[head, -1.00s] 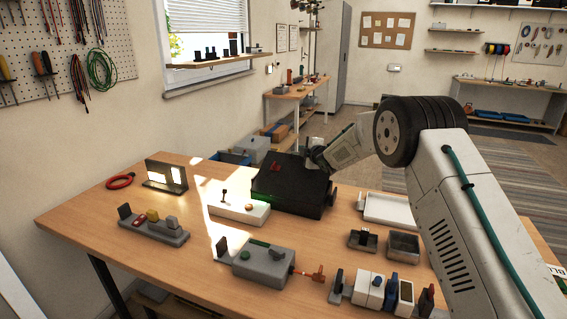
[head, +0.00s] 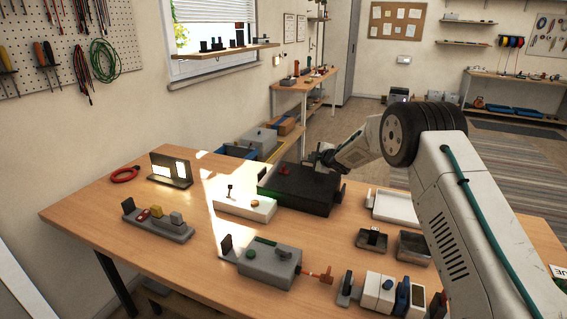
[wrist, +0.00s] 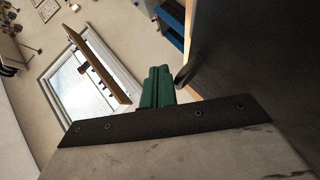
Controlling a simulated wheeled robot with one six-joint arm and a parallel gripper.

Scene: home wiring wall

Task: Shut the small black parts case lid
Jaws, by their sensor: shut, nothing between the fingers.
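The small black parts case (head: 300,198) sits toward the back of the wooden workbench. Its dark lid lies low over the case in the head view, with a small red piece on top. I cannot tell from here whether the lid is fully flush. My gripper (head: 322,157) is just behind the case's far edge, partly hidden by my wrist. In the wrist view its green fingers (wrist: 155,88) are together and hold nothing. A large dark surface fills the right of that view close to the fingers; it looks like the case. Contact is not clear.
A white box (head: 245,206) stands left of the case and a white tray (head: 395,207) right of it. A grey box (head: 268,266) and several modules stand toward the front. Some bare bench top lies between them.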

